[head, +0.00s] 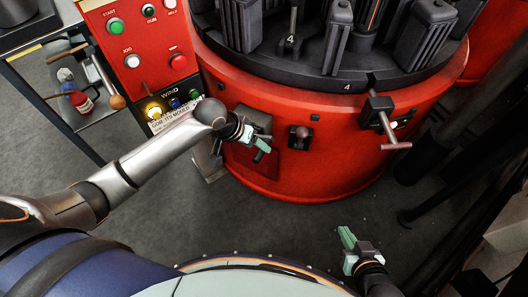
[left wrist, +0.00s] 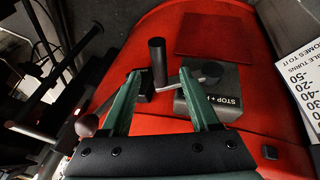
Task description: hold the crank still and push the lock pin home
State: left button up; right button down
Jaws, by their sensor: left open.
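In the left wrist view, the fingers (left wrist: 162,100) stand on either side of the crank, with the handle beyond the gap; contact is not clear. In the head view my gripper mostly hides the crank. What looks like the lock pin, a T-handle with a pinkish bar (head: 396,146), sticks out at the right. My right gripper (head: 347,238) is low, apart from it; its finger gap is unclear.
A ball-knobbed lever (head: 301,132) sits between the crank and the T-handle. Black moulds stand on the turntable (head: 300,75) above. A red control panel (head: 140,50) and a side table with tools are at left. Floor (head: 290,225) is clear before the machine.

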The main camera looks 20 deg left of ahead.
pick_arm(q)
jog(key=b+x, duration=0.2)
jog(key=x, duration=0.6)
jog(key=shift+f, duration=0.1)
grip_shut()
jog(key=shift+a, duration=0.1)
dwell(1.1)
